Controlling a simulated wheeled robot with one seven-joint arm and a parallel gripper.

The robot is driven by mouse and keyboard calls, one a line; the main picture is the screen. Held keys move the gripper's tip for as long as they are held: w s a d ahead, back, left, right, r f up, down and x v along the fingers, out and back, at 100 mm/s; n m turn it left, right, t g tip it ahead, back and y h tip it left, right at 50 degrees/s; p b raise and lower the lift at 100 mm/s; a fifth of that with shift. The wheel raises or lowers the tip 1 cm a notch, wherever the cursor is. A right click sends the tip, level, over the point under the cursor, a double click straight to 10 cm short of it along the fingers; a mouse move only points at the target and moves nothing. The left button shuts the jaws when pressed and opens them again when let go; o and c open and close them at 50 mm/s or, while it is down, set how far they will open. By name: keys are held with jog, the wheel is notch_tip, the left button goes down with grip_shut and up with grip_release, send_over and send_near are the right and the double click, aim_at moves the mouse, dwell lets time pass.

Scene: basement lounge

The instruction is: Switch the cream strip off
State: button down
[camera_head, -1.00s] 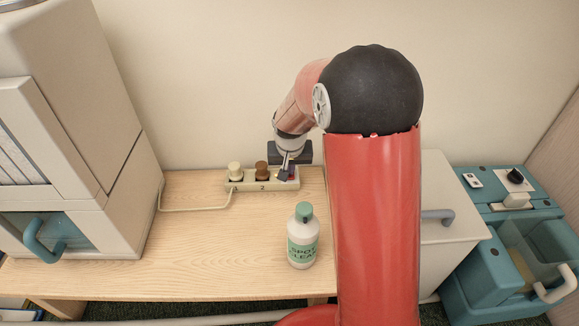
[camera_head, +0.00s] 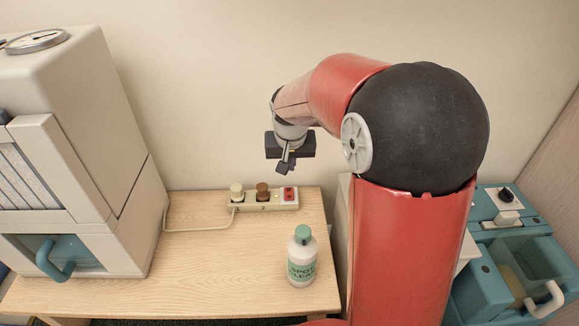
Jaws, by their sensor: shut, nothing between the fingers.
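The cream strip (camera_head: 250,206) lies near the back of the wooden table, against the wall side. A cream plug (camera_head: 237,192) and a brown plug (camera_head: 263,191) sit in it. A red switch (camera_head: 289,194) shows at its right end; which way it is pressed is too small to tell. A cable runs from the strip's left end. My gripper (camera_head: 284,170) is shut and empty. It hangs above and apart from the strip's right end, its fingers pointing down.
A white bottle with a green cap (camera_head: 302,262) stands on the table (camera_head: 200,270) in front of the strip. A large cream machine (camera_head: 80,130) stands on the left. A teal machine (camera_head: 505,270) is at right. The table's middle is bare.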

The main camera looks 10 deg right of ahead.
aim_at(290, 190)
dwell(0.3)
jog(key=shift+w+d+r, duration=0.2)
jog(key=shift+w+d, duration=0.05)
jog(key=shift+w, duration=0.45)
jog(key=b+x, duration=0.3)
jog(key=x, duration=1.1)
jog(key=shift+s, duration=0.2)
jog(key=shift+w+f, duration=0.1)
jog(key=shift+f, duration=0.3)
